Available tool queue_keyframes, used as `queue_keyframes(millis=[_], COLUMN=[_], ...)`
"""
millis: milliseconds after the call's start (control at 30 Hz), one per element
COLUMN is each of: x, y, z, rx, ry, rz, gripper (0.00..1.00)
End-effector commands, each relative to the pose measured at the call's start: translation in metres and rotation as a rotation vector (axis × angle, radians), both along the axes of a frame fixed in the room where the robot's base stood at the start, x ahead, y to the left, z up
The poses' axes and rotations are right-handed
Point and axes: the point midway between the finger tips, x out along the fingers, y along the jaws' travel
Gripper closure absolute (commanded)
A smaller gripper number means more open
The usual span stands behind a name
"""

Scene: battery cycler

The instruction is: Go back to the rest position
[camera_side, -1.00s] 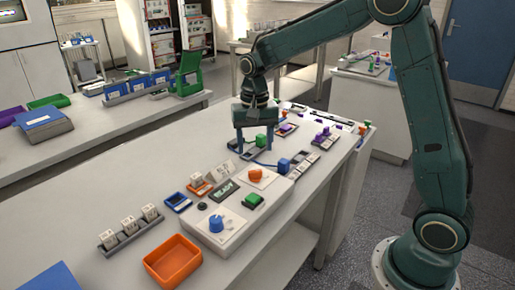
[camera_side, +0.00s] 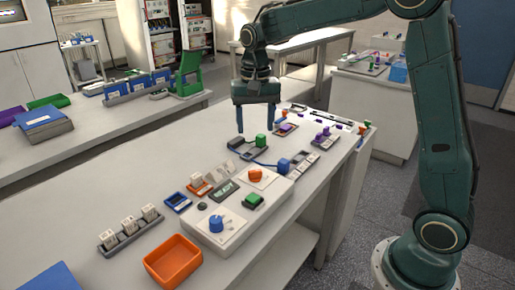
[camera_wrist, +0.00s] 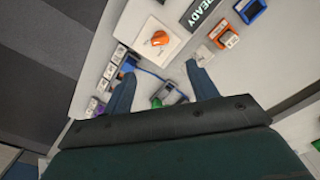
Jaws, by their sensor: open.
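My gripper (camera_side: 257,118) is open and empty in the side view, its two blue fingers apart and pointing down above the far half of the bench (camera_side: 108,205). It hangs above a grey fixture (camera_side: 250,153) with a green knob (camera_side: 261,141), clear of it. In the wrist view my gripper (camera_wrist: 158,82) shows its fingers spread wide, with the green knob (camera_wrist: 157,103) low between them, partly hidden by the gripper body.
The cycler box (camera_side: 222,245) has an orange knob (camera_side: 255,175), a blue knob (camera_side: 216,223) and a READY display (camera_side: 223,190). An orange tray (camera_side: 173,261) and a rack of white cells (camera_side: 130,230) stand near. Air around my gripper is free.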

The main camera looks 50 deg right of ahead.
Motion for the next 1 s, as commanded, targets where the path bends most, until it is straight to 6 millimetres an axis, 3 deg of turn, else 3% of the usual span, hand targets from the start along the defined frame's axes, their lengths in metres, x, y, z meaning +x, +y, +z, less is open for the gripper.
queue_keyframes(millis=[167,367,700,1000], x=[-0.013,-0.043,-0.110,-0.169], y=[0.003,0.008,0.018,0.025], z=[0.012,0.033,0.061,0.068], rx=[-0.002,-0.011,-0.040,-0.079], ry=[-0.027,-0.084,-0.199,-0.301], rz=[0.035,0.116,0.288,0.438], gripper=[0.42,0.42,0.42,0.42])
